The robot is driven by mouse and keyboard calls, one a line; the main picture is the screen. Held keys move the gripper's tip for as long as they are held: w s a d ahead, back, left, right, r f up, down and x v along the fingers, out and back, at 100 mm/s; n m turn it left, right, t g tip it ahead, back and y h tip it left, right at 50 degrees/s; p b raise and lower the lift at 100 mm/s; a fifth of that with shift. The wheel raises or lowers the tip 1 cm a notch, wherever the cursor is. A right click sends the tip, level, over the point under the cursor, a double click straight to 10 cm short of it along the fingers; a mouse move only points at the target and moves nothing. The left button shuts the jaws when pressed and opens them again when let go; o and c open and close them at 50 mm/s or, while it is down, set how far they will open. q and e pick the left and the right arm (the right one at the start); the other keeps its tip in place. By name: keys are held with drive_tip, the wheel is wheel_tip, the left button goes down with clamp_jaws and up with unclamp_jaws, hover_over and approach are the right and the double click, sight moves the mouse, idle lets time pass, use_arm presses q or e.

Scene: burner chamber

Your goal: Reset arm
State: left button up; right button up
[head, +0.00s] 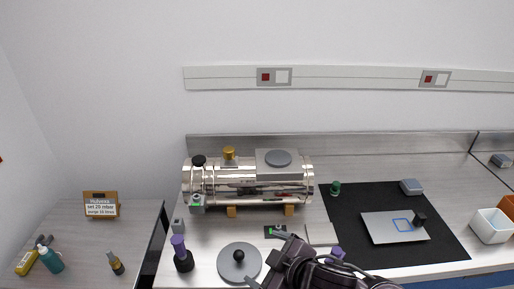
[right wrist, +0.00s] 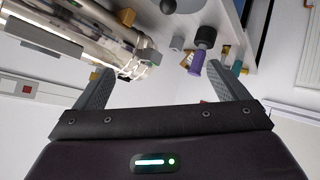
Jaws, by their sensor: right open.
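My right arm comes in from the bottom of the head view. Its gripper (head: 264,257) is over the bench front, close to the round grey lid with a black knob (head: 239,264). In the right wrist view the two fingers of the gripper (right wrist: 163,82) stand wide apart with nothing between them. The shiny metal chamber (head: 247,186) lies on wooden blocks behind the gripper, apart from it; it also shows at the upper left of the wrist view (right wrist: 85,28). My left gripper is not in view.
A purple-handled tool (head: 180,254) stands left of the lid. A black mat (head: 350,205) at right holds a grey plate (head: 386,228). Bottles (head: 50,259) and a sign (head: 101,206) are on the left bench.

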drive_tip(key=s+d+f+m+g+h, duration=0.35)
drive_tip(key=s+d+m, duration=0.3)
drive_tip(key=d, duration=0.25)
drive_tip(key=s+d+f+m+g+h, duration=0.25)
drive_tip(key=s+d+f+m, duration=0.25)
drive_tip(key=s+d, duration=0.3)
drive_tip(key=s+d+f+b+x, duration=0.1)
drive_tip(key=s+b+x, duration=0.15)
drive_tip(key=x, duration=1.25)
drive_tip(key=s+f+b+x, duration=0.1)
drive_tip(key=s+x, duration=0.3)
drive_tip(key=x, duration=1.2)
drive_tip(key=s+d+f+g+b, duration=0.1)
drive_tip(key=s+d+f+b, duration=0.2)
drive_tip(key=s+f, duration=1.7)
wheel_tip(320, 180, down, 2)
drive_tip(key=shift+d+f+n+g, duration=0.1)
drive_tip(key=shift+d+n+g, duration=0.2)
drive_tip(key=shift+d+n, duration=0.15)
